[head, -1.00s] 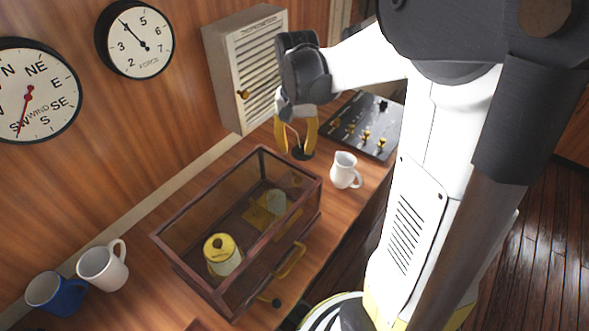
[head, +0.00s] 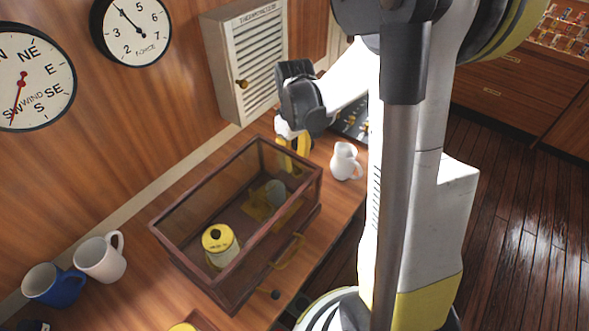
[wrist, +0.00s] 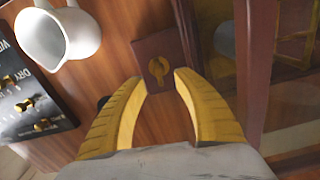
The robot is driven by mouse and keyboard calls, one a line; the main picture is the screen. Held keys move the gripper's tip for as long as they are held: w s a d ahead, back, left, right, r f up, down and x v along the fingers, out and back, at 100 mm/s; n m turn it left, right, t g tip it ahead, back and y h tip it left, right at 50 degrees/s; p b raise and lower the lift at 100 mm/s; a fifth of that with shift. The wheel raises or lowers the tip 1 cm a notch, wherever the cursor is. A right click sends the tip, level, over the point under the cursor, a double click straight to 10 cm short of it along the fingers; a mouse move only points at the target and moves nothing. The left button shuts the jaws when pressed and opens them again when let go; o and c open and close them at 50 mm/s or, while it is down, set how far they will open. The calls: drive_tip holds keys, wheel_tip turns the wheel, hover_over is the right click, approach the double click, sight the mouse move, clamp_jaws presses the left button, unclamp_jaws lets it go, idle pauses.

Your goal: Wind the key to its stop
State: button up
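A small brass key (wrist: 158,68) shows in the wrist view on a dark reddish-brown plate (wrist: 172,44), beside the glazed wooden case. My gripper (wrist: 160,78) is open, with its two yellow fingers spread either side of the key's lower end. Nothing is held between them, and I cannot tell whether either finger touches the plate. In the head view my gripper (head: 292,144) is at the far end of the glazed case (head: 172,256), and the key is hidden there. The case holds a yellow-topped drum (head: 220,243).
A white jug (head: 345,161) stands close to my gripper, and it shows in the wrist view (wrist: 62,32). A dark panel with brass switches (wrist: 22,98) lies beyond it. A white louvred cabinet (head: 245,65) is on the wall. White (head: 100,260) and blue (head: 50,285) mugs stand at lower left.

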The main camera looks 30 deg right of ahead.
drive_tip(key=shift+f+b, duration=0.3)
drive_tip(key=shift+f, duration=1.05)
clamp_jaws()
drive_tip(key=m, duration=0.5)
drive_tip(key=shift+d, duration=0.2)
